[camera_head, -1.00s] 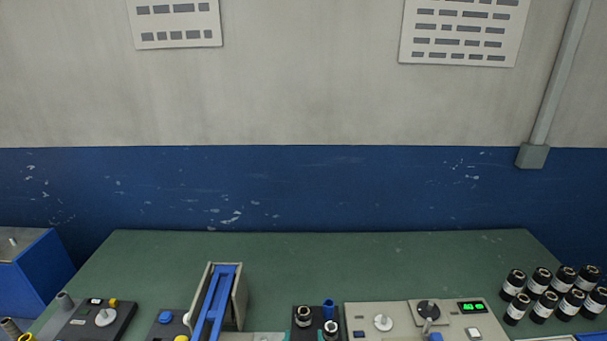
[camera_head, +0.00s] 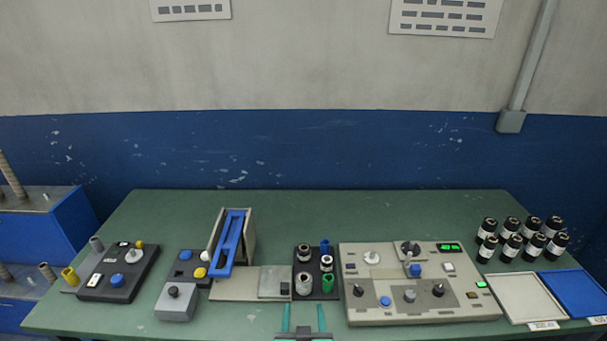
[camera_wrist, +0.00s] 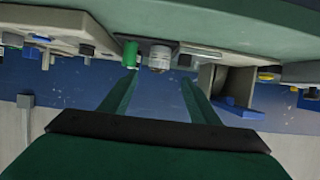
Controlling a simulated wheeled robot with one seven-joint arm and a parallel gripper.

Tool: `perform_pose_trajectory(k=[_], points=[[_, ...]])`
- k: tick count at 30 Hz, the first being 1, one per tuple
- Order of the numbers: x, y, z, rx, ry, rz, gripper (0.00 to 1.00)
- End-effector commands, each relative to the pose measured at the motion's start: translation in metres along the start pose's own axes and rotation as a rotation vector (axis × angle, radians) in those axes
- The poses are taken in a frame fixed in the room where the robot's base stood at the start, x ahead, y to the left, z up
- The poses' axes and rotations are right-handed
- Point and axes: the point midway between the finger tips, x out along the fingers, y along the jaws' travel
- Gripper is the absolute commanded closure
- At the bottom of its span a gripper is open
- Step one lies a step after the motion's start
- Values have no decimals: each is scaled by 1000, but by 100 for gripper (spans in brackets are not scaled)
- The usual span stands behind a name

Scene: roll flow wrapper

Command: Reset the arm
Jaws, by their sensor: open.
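My gripper (camera_head: 303,318) shows at the bottom middle of the head view, its two green fingers apart with nothing between them. It is in front of the green table (camera_head: 400,205), near the front edge. In the wrist view my gripper (camera_wrist: 160,92) also has its fingers spread and empty. That view is upside down, with the table edge at the top. Beyond the fingertips are a green roll (camera_wrist: 131,53) and a grey roll (camera_wrist: 160,56).
A black tray (camera_head: 315,293) with several rolls lies ahead of my gripper. The grey control panel (camera_head: 430,300) is to the right, the blue-railed wrapper (camera_head: 231,243) to the left. Dark rolls (camera_head: 523,238), a white tray (camera_head: 519,299) and a blue tray (camera_head: 576,292) are far right.

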Motion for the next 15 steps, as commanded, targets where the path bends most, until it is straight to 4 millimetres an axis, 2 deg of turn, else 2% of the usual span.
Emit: perform_pose_trajectory(k=[15], points=[[-33,4,54,-4,18,4,44]])
